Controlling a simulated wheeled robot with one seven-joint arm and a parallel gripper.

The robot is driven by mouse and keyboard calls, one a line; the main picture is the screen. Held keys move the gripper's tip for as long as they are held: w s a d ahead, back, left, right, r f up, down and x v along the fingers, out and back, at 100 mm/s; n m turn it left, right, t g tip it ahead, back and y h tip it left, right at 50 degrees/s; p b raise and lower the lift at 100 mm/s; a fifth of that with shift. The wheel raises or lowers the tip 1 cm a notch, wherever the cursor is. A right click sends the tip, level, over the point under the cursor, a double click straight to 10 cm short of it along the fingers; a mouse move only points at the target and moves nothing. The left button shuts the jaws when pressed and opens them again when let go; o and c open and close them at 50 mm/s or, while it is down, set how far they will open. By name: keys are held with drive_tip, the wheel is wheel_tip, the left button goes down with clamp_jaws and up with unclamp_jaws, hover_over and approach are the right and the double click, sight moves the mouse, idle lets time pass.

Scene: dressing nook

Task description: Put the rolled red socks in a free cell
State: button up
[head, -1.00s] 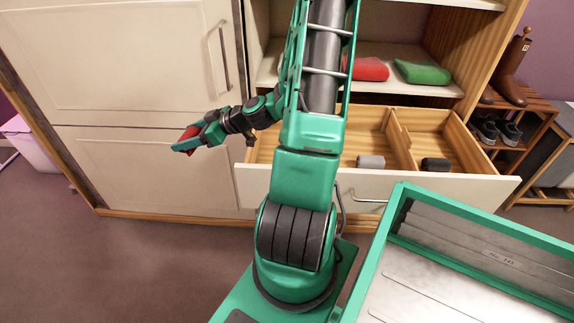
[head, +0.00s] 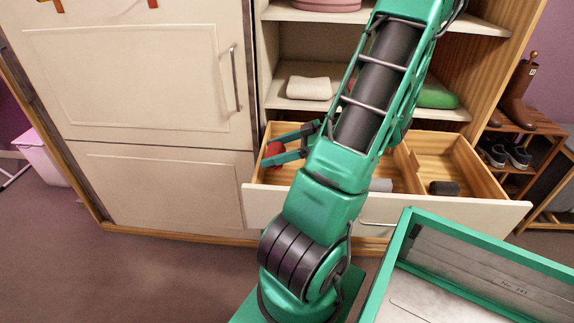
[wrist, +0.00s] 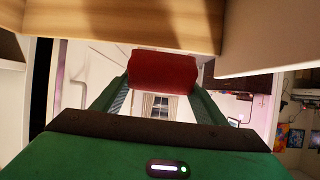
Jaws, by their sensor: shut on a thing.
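The rolled red socks (head: 274,152) are held between the fingertips of my gripper (head: 271,155), at the left end of the open drawer (head: 262,203). In the wrist view the red roll (wrist: 163,72) spans the gap between both fingers, close to a wooden board. Whether the roll is above the drawer or inside its left part is hard to tell. A grey roll (head: 381,185) lies in the drawer, partly hidden by my arm. A dark roll (head: 443,188) lies in the right cell. My arm hides the drawer's middle.
Above the drawer, a shelf carries a folded cream cloth (head: 309,88) and a folded green cloth (head: 437,96). Closed cabinet doors (head: 150,80) stand to the left. A green-rimmed bin (head: 478,233) is at front right. A shoe rack (head: 520,135) stands at far right.

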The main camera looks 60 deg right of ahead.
drive_tip(key=s+d+f, duration=0.1)
drive_tip(key=d+f, duration=0.5)
drive_tip(key=f, duration=0.1)
drive_tip(key=shift+s+f, duration=0.15)
drive_tip(key=shift+f, duration=0.2)
drive_tip(key=shift+f, duration=0.1)
drive_tip(key=shift+f, duration=0.3)
drive_tip(key=shift+f, duration=0.2)
drive_tip(key=o, duration=1.1)
drive_tip(key=shift+c, duration=0.2)
